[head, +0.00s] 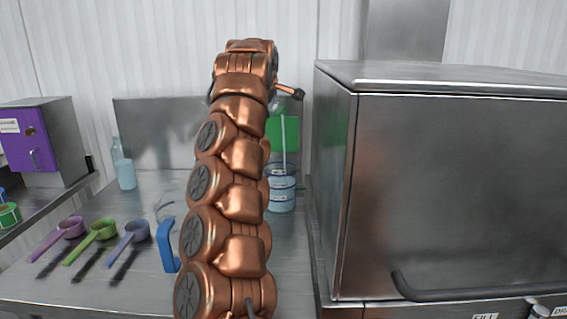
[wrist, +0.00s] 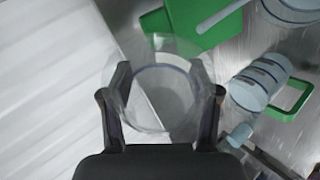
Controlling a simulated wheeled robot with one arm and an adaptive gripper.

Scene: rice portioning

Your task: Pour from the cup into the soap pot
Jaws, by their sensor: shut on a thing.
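My gripper (wrist: 161,80) is shut on a clear, see-through cup (wrist: 166,100), one finger on each side of it in the wrist view. Whether anything is in the cup cannot be told. A light blue banded pot (head: 282,192), likely the soap pot, stands on the counter behind my arm, below gripper height, partly hidden. In the wrist view a light blue banded vessel (wrist: 260,82) lies right of the cup, apart from it.
A large steel box (head: 440,180) stands close on the right. Purple (head: 70,228), green (head: 103,230) and blue (head: 136,231) scoops lie at the left front. A light blue bottle (head: 125,172) stands behind them. A green panel (head: 283,130) is behind the pot.

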